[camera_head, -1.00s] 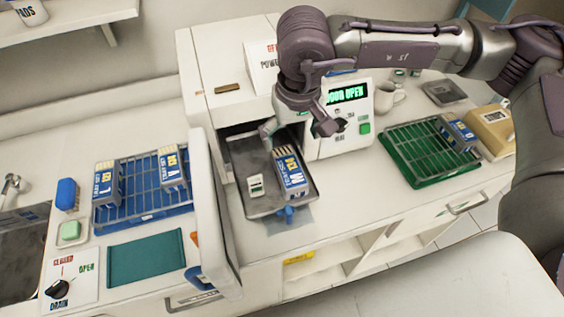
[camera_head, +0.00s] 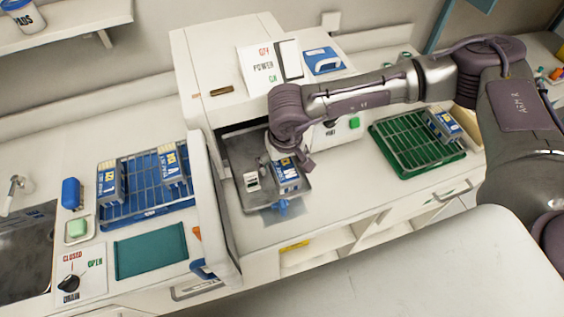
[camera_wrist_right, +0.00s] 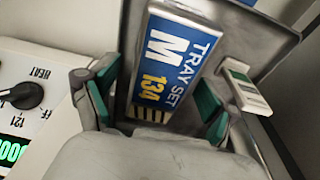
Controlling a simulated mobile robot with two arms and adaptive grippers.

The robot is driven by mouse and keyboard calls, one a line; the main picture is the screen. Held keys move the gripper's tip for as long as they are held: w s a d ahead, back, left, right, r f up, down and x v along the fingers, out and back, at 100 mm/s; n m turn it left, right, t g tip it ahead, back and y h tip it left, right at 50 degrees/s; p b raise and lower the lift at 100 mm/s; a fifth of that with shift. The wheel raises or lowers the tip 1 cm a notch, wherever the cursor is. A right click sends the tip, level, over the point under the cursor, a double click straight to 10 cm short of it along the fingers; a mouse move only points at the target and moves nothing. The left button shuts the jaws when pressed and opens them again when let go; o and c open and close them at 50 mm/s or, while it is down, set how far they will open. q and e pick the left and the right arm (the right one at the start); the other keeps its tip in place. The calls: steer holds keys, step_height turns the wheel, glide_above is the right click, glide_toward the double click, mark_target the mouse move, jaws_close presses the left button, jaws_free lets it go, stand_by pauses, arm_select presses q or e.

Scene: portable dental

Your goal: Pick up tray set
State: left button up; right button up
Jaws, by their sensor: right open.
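A blue-and-white tray set (camera_head: 288,178) lies on a dark metal tray (camera_head: 242,157) that sticks out of the open white sterilizer. In the right wrist view the tray set (camera_wrist_right: 180,50) reads "TRAY SET M 134". My right gripper (camera_head: 287,160) is over it from above and partly hides it. In the wrist view the open right gripper (camera_wrist_right: 158,100) has one green-padded finger on each side of the pack's near end; I cannot tell whether they touch it. A small white indicator (camera_head: 252,182) lies beside the pack on the tray. My left gripper is not in view.
A blue rack (camera_head: 145,210) at left holds two packs. A green rack (camera_head: 400,150) at right holds another pack (camera_head: 442,125). The sterilizer's open door (camera_head: 213,215) stands left of the tray. A teal mat (camera_head: 150,252) lies on the counter.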

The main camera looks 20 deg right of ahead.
steer(key=c, duration=1.4)
steer(key=shift+r, duration=0.1)
steer(key=shift+c, duration=0.2)
